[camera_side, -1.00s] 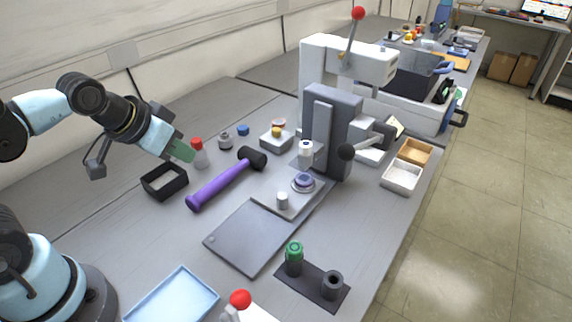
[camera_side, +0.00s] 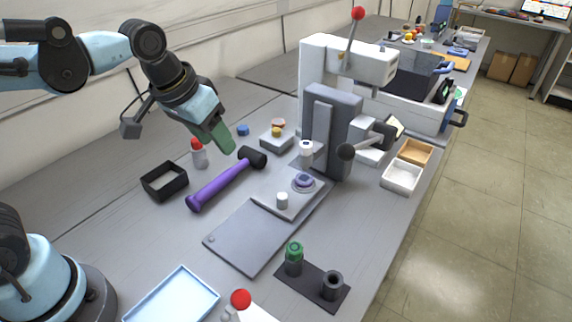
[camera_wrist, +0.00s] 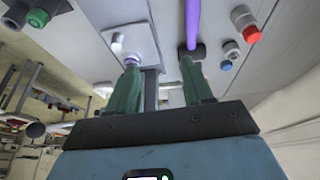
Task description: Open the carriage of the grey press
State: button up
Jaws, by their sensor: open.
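The grey press (camera_side: 318,108) stands right of the middle in the side view, with a lever ending in a black ball knob (camera_side: 346,152). A lighter grey plate that looks like its carriage (camera_side: 297,203) lies at the column's foot on a long flat grey base (camera_side: 250,238). A purple round piece (camera_side: 303,180) and a small white cylinder (camera_side: 282,201) sit on that plate. My gripper (camera_side: 226,143) is open and empty, with green fingers, in the air left of the press above the hammer's far end. Its spread fingers show in the wrist view (camera_wrist: 160,82).
A purple-handled hammer (camera_side: 222,187) lies left of the press. A black open box (camera_side: 164,181) and a red-capped bottle (camera_side: 199,155) stand further left. A green-topped piece (camera_side: 294,258) stands on a dark plate in front. A white press (camera_side: 345,60) stands behind.

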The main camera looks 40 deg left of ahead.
jog(key=w+d+g, duration=0.2)
jog(key=w+d, duration=0.2)
jog(key=d, duration=0.1)
jog(key=g, duration=0.2)
send_near(282, 195)
jog(key=shift+y, duration=0.3)
jog(key=f, duration=1)
jog(key=shift+w+d, duration=0.15)
jog(key=shift+d, duration=0.1)
grip_shut()
